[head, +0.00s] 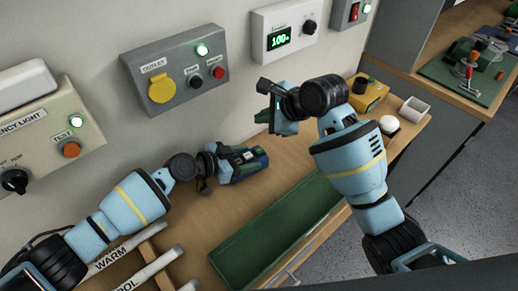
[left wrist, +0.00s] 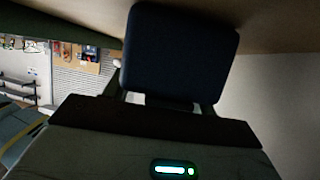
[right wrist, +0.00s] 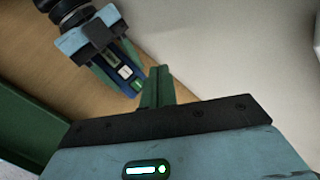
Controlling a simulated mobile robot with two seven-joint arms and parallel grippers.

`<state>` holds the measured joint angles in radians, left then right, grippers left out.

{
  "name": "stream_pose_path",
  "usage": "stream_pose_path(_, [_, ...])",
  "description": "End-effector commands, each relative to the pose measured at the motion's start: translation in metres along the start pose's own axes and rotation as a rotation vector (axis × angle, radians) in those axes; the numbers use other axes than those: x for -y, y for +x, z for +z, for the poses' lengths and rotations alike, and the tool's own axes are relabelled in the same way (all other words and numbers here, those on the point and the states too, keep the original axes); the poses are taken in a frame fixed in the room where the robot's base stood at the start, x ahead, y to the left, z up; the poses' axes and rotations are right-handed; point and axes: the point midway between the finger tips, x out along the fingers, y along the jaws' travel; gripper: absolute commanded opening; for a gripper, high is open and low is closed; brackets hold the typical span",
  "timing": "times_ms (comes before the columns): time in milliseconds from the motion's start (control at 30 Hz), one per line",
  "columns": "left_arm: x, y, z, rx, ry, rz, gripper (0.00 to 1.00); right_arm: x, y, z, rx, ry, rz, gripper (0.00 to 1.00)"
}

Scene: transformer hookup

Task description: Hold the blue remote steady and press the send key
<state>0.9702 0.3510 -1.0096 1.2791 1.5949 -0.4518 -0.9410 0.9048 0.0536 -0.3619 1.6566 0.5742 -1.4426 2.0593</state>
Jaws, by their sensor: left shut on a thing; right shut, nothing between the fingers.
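The blue remote (head: 256,158) is held low over the wooden bench by my left gripper (head: 238,163). In the right wrist view the remote (right wrist: 124,72) shows its face, with a pale patch and a small green key or light; I cannot read any label. In the left wrist view the remote (left wrist: 180,52) is a dark block between the fingers. My left gripper is shut on it. My right gripper (head: 268,120) is shut and empty, above and to the right of the remote. Its fingertips (right wrist: 157,88) show beside the remote, apart from it.
A grey outlet box (head: 178,80) and a white display box reading 100% (head: 284,32) are on the wall behind. A green tray (head: 275,232) lies on the bench in front. A yellow block (head: 368,94) and a white box (head: 413,109) stand to the right.

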Motion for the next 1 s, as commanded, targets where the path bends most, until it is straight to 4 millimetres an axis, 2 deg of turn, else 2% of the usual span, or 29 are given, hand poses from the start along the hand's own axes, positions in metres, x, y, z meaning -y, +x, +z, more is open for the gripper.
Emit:
stream_pose_path(367, [0.000, 0.000, 0.001, 0.001, 0.000, 0.000, 0.29, -0.006, 0.008, -0.006, -0.002, -0.001, 0.004, 0.00])
stream_pose_path(1000, [0.000, 0.000, 0.001, 0.001, 0.000, 0.000, 0.29, -0.042, 0.057, -0.042, 0.000, -0.001, 0.003, 0.00])
